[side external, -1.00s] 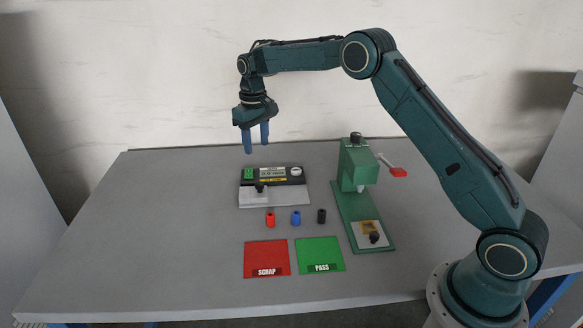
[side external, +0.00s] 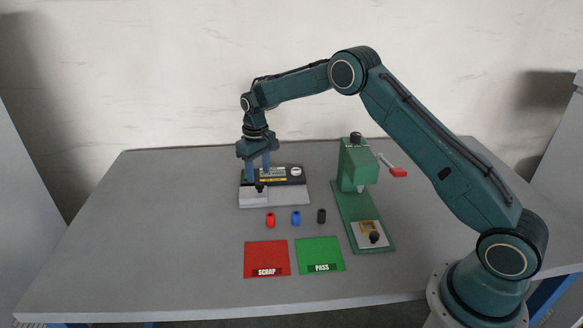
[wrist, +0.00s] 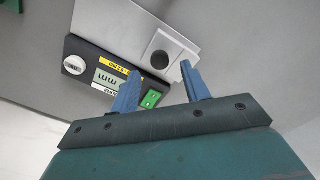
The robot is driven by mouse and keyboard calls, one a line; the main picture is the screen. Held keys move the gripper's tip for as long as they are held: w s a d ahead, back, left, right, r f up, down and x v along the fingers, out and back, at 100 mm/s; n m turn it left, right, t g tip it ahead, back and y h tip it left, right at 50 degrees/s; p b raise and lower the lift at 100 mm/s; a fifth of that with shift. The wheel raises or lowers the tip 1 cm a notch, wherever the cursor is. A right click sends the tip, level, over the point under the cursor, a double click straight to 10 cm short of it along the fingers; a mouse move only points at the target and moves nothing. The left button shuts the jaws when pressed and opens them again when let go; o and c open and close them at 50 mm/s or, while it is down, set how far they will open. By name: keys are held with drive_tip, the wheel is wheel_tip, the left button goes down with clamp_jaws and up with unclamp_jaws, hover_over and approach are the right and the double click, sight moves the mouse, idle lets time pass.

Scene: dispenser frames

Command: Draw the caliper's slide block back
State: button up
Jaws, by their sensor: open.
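The caliper (side external: 290,196) lies on the table at the back left, a pale grey base with a black panel carrying a display, a green switch and a white knob. Its slide block (side external: 250,194), light grey with a black knob (side external: 260,187) on top, is at the left end. My gripper (side external: 259,175) is open and points down just above the slide block. In the wrist view the block (wrist: 177,50) and its round black knob (wrist: 160,60) lie beyond and between my fingertips (wrist: 160,70). The fingers appear apart from the knob, with nothing between them.
Red, blue and black small cylinders (side external: 296,218) stand in front of the caliper. Nearer are a red SCRAP pad (side external: 266,255) and a green PASS pad (side external: 320,252). A green press (side external: 358,165) with a red-tipped lever stands to the right. The table's left side is clear.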

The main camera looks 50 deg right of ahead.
sight(259, 183)
drive_tip(key=shift+f, duration=2.2)
clamp_jaws()
